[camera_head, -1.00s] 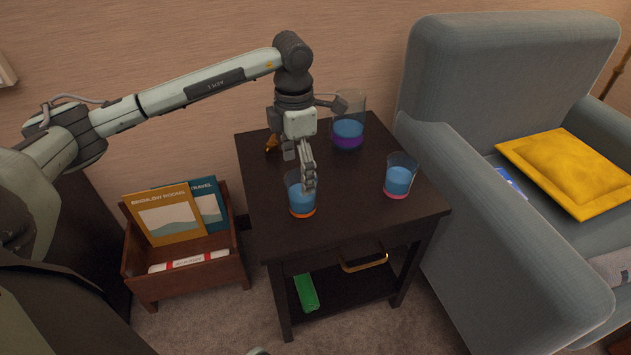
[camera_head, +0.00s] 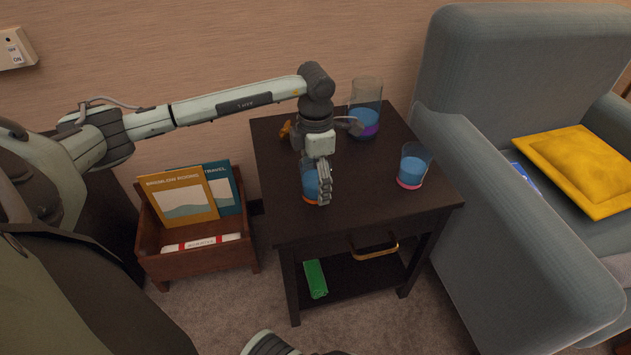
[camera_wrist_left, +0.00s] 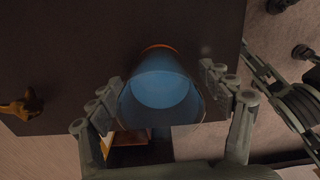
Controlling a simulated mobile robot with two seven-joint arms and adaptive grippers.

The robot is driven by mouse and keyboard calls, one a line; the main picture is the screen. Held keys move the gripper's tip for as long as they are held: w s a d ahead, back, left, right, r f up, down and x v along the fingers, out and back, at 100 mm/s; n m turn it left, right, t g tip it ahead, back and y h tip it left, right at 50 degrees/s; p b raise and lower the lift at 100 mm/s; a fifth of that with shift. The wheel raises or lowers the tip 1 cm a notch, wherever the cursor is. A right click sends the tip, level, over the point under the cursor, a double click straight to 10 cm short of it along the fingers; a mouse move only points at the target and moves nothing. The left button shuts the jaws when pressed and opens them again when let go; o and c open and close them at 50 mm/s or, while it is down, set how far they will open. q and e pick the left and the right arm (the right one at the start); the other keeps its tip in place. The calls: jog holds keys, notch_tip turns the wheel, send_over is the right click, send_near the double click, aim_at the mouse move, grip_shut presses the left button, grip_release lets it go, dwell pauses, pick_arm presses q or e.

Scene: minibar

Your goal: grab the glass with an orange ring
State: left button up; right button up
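The glass with an orange ring (camera_head: 309,183) stands upright on the dark side table (camera_head: 283,222); it holds blue liquid. In the left wrist view the glass (camera_wrist_left: 160,92) lies between the fingers, its orange ring at the far end. My left gripper (camera_head: 323,184) is lowered around this glass in the head view and partly hides it. In the left wrist view my left gripper (camera_wrist_left: 163,100) has its fingers apart, one on each side and very close to the glass; I cannot tell whether the pads touch it. My right gripper is not in view.
A pink-ringed glass (camera_head: 412,168) stands to the right and a larger purple-banded vessel (camera_head: 365,110) behind. A small orange-brown figure (camera_head: 286,129) is at the table's back left. A grey armchair (camera_head: 478,150) adjoins the right side; a wooden rack (camera_head: 195,262) stands left.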

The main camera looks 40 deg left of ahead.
pick_arm(q)
jog(key=c, duration=1.2)
jog(key=shift+c, duration=0.5)
jog(key=shift+r, duration=0.15)
